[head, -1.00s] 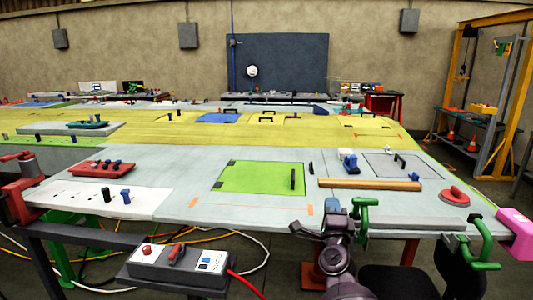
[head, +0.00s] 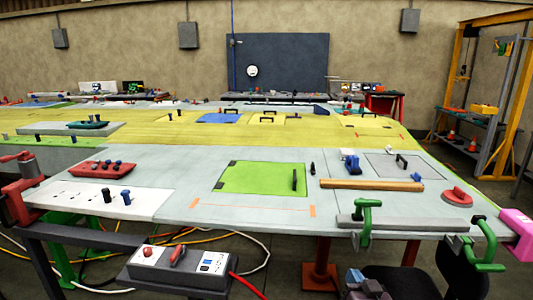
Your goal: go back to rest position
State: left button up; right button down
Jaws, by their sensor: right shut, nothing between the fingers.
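My right gripper (head: 366,287) shows at the bottom edge of the head view, right of centre. It is shut and empty, and it is below and in front of the near edge of the wing panel (head: 265,215). Most of my right arm is cut off by the frame. My left gripper is not in view.
Green clamps (head: 366,221) grip a grey bar (head: 410,221) along the panel's near edge, just beyond my right gripper. A wooden strip (head: 370,185) and a red disc (head: 456,196) lie on the panel. A control box (head: 178,264) with a red cable stands lower left.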

jog(key=s+d+f+n+g+h, duration=0.1)
jog(key=s+d+f+g, duration=0.2)
jog(key=s+f, duration=0.6)
jog(key=s+d+f+n+g+h, duration=0.1)
jog(key=s+d+f+g, duration=0.2)
jog(key=s+f, duration=0.6)
jog(key=s, duration=0.8)
jog(key=shift+s+d+f, duration=0.2)
jog(key=shift+s+d, duration=0.05)
jog(key=shift+d, duration=0.1)
